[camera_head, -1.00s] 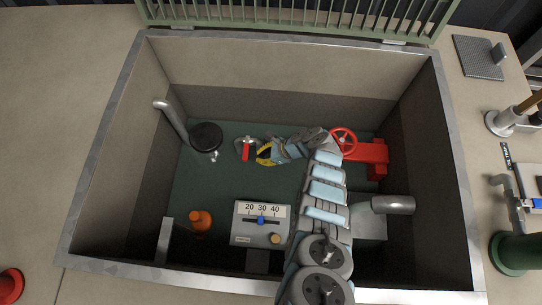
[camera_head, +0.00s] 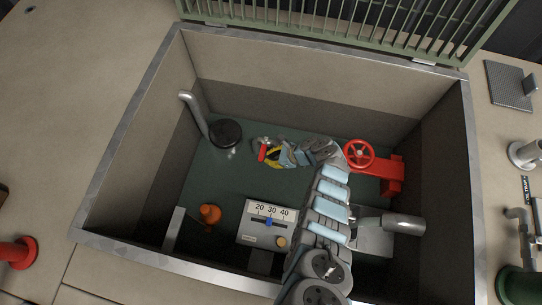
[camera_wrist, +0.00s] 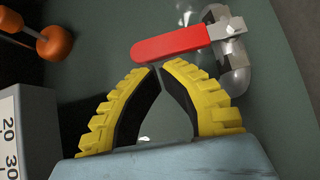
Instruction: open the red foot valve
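The red foot valve has a red lever handle (camera_wrist: 172,45) on a metal pipe fitting (camera_wrist: 232,45), seen in the wrist view just beyond my fingertips. In the head view the red lever (camera_head: 263,153) stands near the middle of the pit floor, partly hidden by my gripper (camera_head: 268,158). In the wrist view my yellow-and-black gripper (camera_wrist: 161,68) has its tips together just below the lever's left half. Nothing shows between the fingers. I cannot tell whether the tips touch the lever.
A red handwheel (camera_head: 358,154) stands to the right of my arm. A gauge box (camera_head: 266,226) marked 20 30 40 and an orange knob (camera_head: 210,214) are at the front. A bent pipe with a black disc (camera_head: 225,132) is at left. Pit walls (camera_head: 290,105) surround everything.

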